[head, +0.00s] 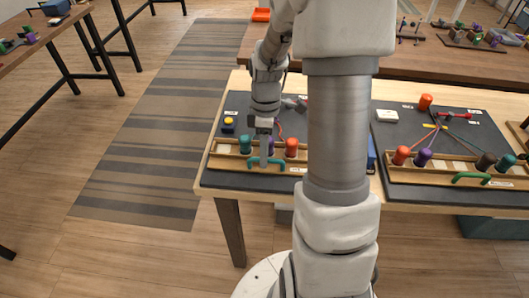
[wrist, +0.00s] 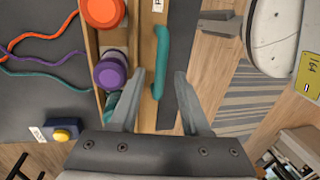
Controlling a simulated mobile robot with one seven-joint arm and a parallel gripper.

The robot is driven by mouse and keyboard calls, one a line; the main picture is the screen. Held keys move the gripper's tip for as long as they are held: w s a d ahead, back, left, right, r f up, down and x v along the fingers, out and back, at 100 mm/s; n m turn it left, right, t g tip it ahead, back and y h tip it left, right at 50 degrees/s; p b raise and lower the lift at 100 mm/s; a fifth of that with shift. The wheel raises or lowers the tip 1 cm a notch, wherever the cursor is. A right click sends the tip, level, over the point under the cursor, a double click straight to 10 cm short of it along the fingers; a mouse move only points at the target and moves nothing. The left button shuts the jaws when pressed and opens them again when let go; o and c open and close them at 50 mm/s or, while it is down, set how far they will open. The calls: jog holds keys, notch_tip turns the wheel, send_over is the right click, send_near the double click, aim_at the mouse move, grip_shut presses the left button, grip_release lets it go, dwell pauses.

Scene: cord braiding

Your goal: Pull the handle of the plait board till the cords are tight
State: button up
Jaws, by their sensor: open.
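The plait board (head: 213,180) in front of me is a dark board on the table, largely hidden by my arm. Its teal handle (head: 279,162) is a bar on the near side of the wooden rack; it also shows in the wrist view (wrist: 161,50). My gripper (wrist: 160,75) is open, with one finger on each side of the handle in that view; I cannot tell whether it touches. Orange (wrist: 102,10) and purple (wrist: 110,72) bobbins stand in the rack, with a teal one (head: 245,145) beside them. Orange, purple and teal cords (wrist: 40,55) lie in loose curves.
A second board (head: 400,185) with a green handle (head: 470,177) and straight cords lies to the right. A blue box with a yellow button (wrist: 62,134) sits on the left board. A striped rug (head: 150,130) and open floor lie left of the table.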

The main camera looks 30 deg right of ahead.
grip_shut()
dwell(1.4)
